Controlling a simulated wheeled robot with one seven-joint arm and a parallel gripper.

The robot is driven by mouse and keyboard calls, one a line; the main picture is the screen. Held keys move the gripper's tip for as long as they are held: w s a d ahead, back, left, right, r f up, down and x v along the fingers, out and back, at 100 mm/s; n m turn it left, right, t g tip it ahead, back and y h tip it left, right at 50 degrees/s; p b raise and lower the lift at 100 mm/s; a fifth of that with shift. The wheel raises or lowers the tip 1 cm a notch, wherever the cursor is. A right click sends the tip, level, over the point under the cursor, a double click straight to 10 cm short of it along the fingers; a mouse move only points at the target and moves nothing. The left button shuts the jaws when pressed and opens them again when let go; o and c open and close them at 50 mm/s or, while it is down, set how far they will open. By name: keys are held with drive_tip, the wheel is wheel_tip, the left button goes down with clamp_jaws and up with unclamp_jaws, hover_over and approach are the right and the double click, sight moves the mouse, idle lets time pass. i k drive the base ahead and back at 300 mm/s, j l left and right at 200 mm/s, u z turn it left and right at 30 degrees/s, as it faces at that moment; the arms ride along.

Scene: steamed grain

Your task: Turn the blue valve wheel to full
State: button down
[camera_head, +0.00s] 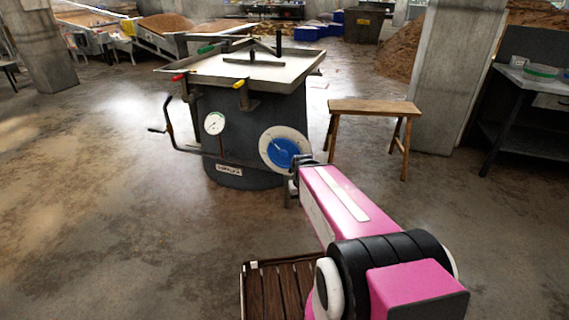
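The blue valve wheel (281,151) sits in front of a round cream dial plate (268,140) on the right side of a dark drum-shaped vessel (250,118). A light mark shows on the wheel's face, but it is too small to read. My pink arm reaches forward from the lower right. My gripper (296,172) is at the lower right edge of the wheel and covers part of it and of the plate. I cannot tell whether it touches the wheel. Its fingers are too small and hidden to show whether they are open.
A white gauge (214,123) and a bent crank handle (169,127) are on the vessel's left side. A wooden bench (374,107) stands close behind on the right. A slatted wooden thing (280,290) is at the bottom. The floor on the left is clear.

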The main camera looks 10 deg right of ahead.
sight(281, 151)
drive_tip(key=i+l+u, duration=0.1)
drive_tip(key=l, duration=0.2)
drive_tip(key=i+l+u, duration=0.25)
drive_tip(key=l, duration=0.45)
drive_tip(key=i+l+u, duration=0.2)
drive_tip(key=i+l, duration=0.35)
drive_tip(key=k+l+z, duration=0.2)
drive_tip(key=k+l, duration=0.4)
drive_tip(key=k, duration=0.1)
